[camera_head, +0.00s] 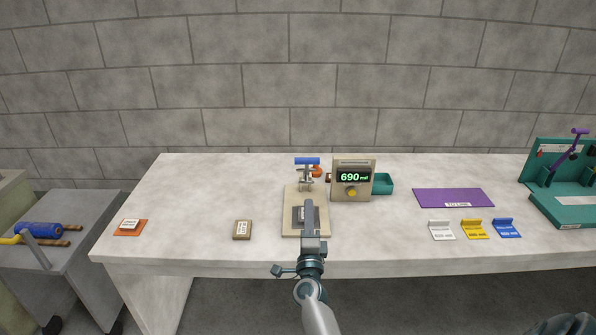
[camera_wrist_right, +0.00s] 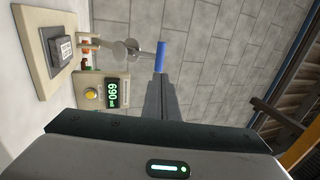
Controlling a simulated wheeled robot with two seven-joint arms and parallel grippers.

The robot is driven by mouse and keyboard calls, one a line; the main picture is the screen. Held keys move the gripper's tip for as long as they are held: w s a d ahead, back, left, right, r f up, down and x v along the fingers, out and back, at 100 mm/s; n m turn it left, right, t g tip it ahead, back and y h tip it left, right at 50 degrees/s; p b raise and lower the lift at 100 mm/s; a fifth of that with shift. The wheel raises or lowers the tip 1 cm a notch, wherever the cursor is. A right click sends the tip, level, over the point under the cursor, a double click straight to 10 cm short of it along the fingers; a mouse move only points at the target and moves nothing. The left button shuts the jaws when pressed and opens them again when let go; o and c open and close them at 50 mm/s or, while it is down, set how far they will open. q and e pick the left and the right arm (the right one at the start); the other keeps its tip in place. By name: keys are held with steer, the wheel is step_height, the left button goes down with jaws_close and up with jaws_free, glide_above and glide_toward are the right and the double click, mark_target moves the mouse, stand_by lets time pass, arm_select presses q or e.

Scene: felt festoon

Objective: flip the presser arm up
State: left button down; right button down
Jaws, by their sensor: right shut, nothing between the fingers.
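The press stands on a beige base (camera_head: 291,195) in the middle of the table. Its presser arm has a blue grip (camera_head: 307,161), held high above the base on grey metal parts. The right wrist view shows the blue grip (camera_wrist_right: 160,57), a grey disc (camera_wrist_right: 119,52) and the base (camera_wrist_right: 29,55), turned sideways. A dark block with a pale label (camera_wrist_right: 62,48) lies on the base, with clear space above it. My right gripper (camera_head: 308,203) is shut and empty. In the wrist view its tips (camera_wrist_right: 158,76) overlap the grip's lower end; I cannot tell whether they touch.
A beige meter reading 690 (camera_head: 366,193) stands right of the press, with a teal tray (camera_head: 385,184) behind. A purple mat (camera_head: 453,197), small coloured stands (camera_head: 474,229) and a teal fixture (camera_head: 560,203) are at the right.

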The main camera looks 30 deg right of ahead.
mark_target(307, 164)
stand_by(0.3)
